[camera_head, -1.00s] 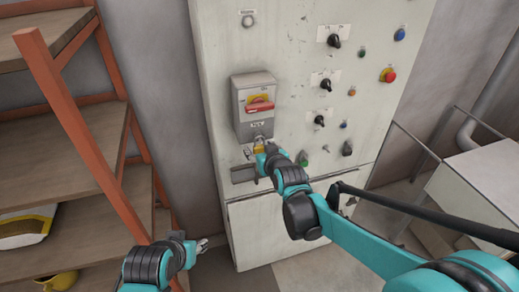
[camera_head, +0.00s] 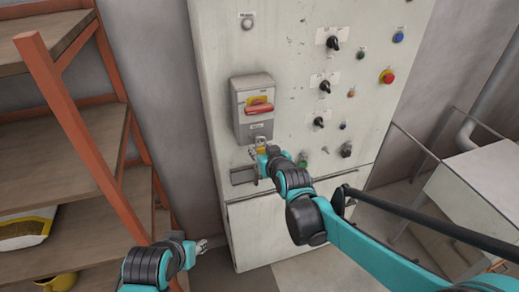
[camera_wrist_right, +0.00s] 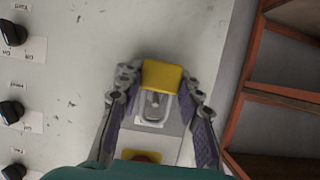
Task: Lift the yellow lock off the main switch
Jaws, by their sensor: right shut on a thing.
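The yellow lock (camera_wrist_right: 162,75) is between the fingers of my right gripper (camera_wrist_right: 160,92) in the right wrist view; they are shut on its body. Its grey shackle (camera_wrist_right: 142,112) loops around a small metal piece below the switch box. In the head view the lock (camera_head: 261,141) is small and partly hidden by my right gripper (camera_head: 257,154). The main switch (camera_head: 258,109) is a grey box with a yellow plate and red handle, directly above the lock. My left gripper (camera_head: 201,246) is low, away from the cabinet's switch; its finger opening is too small to tell.
The switch is on a tall pale cabinet (camera_head: 290,75) with black knobs and coloured buttons to its right. A slot-like grey recess (camera_head: 241,175) is just below left of the lock. An orange-framed shelf (camera_head: 75,110) stands left. A railing (camera_head: 420,140) is at right.

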